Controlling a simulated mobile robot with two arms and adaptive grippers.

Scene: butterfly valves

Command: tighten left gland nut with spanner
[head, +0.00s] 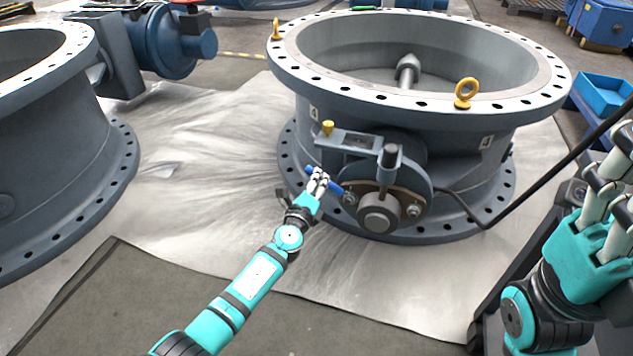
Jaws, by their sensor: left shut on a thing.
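The butterfly valve (300,95) stands on the sheet, with a gland flange (409,186) around its shaft end (380,212) on the near side. The left gland nut (349,198) sits at the left of this flange, and the right gland nut (413,211) at its right. My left gripper (318,178) is shut on a blue spanner (334,187). The spanner slants down to the right, its end at the left nut; I cannot tell whether it is seated on it. My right gripper (607,185) is raised at the right edge, partly cut off, with no object visible in it.
A second valve body (60,160) stands at left, with a blue actuator (165,45) behind it. A black hose (540,185) runs from the valve toward the right. A blue bin (600,95) is at far right. The sheet (200,190) between the valves is clear.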

